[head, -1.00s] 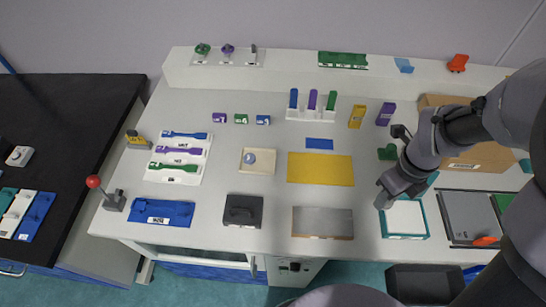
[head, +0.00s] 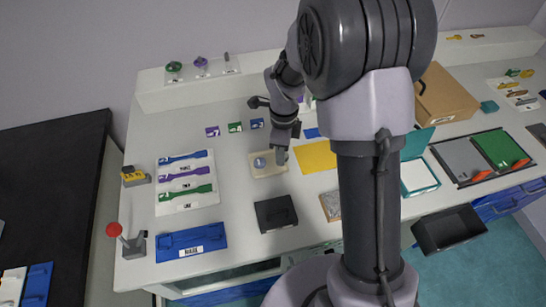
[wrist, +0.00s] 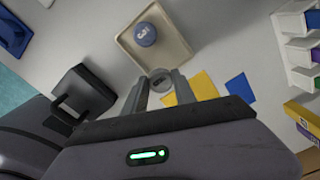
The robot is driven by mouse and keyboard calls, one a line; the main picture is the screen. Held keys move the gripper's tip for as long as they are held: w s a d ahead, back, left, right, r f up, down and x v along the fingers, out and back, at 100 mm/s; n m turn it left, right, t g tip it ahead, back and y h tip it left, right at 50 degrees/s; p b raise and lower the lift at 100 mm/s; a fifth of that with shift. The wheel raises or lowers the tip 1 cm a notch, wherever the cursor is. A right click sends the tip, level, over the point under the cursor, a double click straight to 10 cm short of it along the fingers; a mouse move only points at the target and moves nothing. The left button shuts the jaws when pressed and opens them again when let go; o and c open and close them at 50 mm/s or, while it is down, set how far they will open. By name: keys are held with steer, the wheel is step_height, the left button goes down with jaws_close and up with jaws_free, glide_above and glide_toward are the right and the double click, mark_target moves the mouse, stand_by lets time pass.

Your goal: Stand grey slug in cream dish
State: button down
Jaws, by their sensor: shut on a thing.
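My gripper (wrist: 161,84) is shut on the grey slug (wrist: 160,74), a small round grey piece with a marked end face, seen between the fingertips in the wrist view. The cream dish (wrist: 178,52) is a shallow square tray with a raised rim, just beyond the fingertips. A blue round slug (wrist: 145,34) with a pale label stands inside it, towards the far side. In the head view my gripper (head: 281,156) is over the right part of the cream dish (head: 271,172); the blue slug (head: 260,162) shows left of it. The grey slug cannot be made out there.
A black box with a handle (head: 275,213) stands in front of the dish. A yellow mat (head: 317,156) lies to its right. My arm hides part of the bench.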

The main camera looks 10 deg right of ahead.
steer(key=shift+w+a+f, duration=0.15)
steer(key=shift+w+a, duration=0.25)
steer(key=shift+w, duration=0.4)
steer(key=shift+w+a+f, duration=0.15)
steer(key=shift+w, duration=0.1)
steer(key=shift+f+b, duration=0.9)
steer(key=shift+f, duration=0.65)
steer(key=shift+f, duration=0.15)
steer(key=c, duration=1.3)
jaws_free()
